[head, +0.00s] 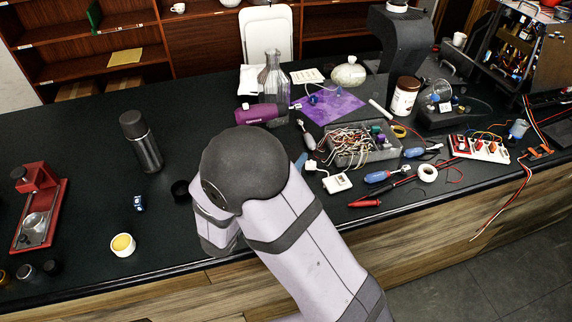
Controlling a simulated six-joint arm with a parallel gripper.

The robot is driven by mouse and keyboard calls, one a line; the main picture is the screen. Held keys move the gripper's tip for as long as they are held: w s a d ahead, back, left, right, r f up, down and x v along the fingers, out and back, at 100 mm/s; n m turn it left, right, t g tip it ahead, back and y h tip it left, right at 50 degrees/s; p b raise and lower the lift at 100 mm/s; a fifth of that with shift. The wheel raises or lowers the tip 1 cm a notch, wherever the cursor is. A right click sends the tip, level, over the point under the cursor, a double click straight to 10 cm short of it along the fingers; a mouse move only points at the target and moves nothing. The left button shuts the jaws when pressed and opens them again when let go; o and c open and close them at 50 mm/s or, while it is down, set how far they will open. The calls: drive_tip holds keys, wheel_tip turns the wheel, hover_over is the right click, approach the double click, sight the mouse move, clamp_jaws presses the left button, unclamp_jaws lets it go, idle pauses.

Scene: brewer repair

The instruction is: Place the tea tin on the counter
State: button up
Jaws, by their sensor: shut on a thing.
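The dark counter (75,150) runs across the whole view. I cannot make out a tea tin for certain. My own arm covers the middle of the counter, and its forearm points down toward the front edge. My gripper does not show, so I cannot see what it holds. A white jar with a brown lid (403,98) stands upright at the back right, but I cannot tell what it contains.
A dark flask (142,142), a small yellow-filled cup (122,245) and a red device (40,208) stand on the left. A glass bottle (272,78), a box of wires (360,145) and tools crowd the right. The back left counter is clear.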

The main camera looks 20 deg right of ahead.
drive_tip(key=shift+f+p, duration=0.4)
drive_tip(key=shift+f, duration=2.55)
drive_tip(key=shift+f, duration=0.15)
drive_tip(key=o, duration=1.2)
drive_tip(key=shift+r, duration=0.2)
drive_tip(key=shift+b+v, duration=1.8)
drive_tip(key=shift+v, duration=4.25)
